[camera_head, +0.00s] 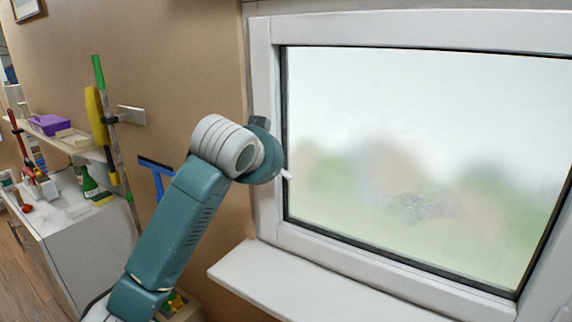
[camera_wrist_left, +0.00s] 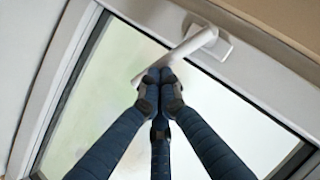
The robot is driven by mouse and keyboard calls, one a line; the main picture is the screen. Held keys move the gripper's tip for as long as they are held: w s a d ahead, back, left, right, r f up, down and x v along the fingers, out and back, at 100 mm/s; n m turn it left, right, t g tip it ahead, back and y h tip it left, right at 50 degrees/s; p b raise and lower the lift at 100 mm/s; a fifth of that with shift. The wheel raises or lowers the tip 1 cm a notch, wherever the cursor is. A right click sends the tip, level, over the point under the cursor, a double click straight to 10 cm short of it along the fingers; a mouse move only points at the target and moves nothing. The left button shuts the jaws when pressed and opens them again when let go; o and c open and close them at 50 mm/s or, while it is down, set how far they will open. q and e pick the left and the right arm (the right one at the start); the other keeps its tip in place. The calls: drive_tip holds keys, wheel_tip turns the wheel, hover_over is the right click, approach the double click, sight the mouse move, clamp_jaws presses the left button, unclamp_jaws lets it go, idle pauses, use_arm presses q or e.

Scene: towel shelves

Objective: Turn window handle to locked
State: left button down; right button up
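The white window handle (camera_wrist_left: 190,45) is on the window frame in the left wrist view. Its lever slants from its base at upper right down to a free end at left. My left gripper (camera_wrist_left: 160,82) has its dark fingers drawn together, with the tips against or just in front of the lever; firm contact cannot be told. In the head view my left arm reaches to the left side of the window frame and hides the gripper and most of the handle. A small white tip of the handle (camera_head: 286,174) shows beside the wrist. My right gripper is out of view.
The window (camera_head: 420,150) looks closed in its white frame. A white sill (camera_head: 300,285) juts out below it. At left, a white cabinet (camera_head: 90,245) and a shelf hold cleaning things. A blue squeegee (camera_head: 157,175) hangs on the wall behind my arm.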

use_arm(q)
drive_tip(key=shift+s+d+f, duration=0.1)
drive_tip(key=shift+f, duration=0.1)
drive_tip(key=w+a+f+m+t+y+b, duration=0.3)
drive_tip(key=a+f+m+t+b, duration=0.1)
drive_tip(key=f+m+t+b, duration=0.2)
drive_tip(key=shift+w+a+f+m+t+b, duration=0.25)
drive_tip(key=shift+f+m+t+b, duration=0.2)
drive_tip(key=shift+m+b, duration=1.1)
drive_tip(key=shift+a, duration=0.1)
drive_tip(key=shift+s, duration=0.1)
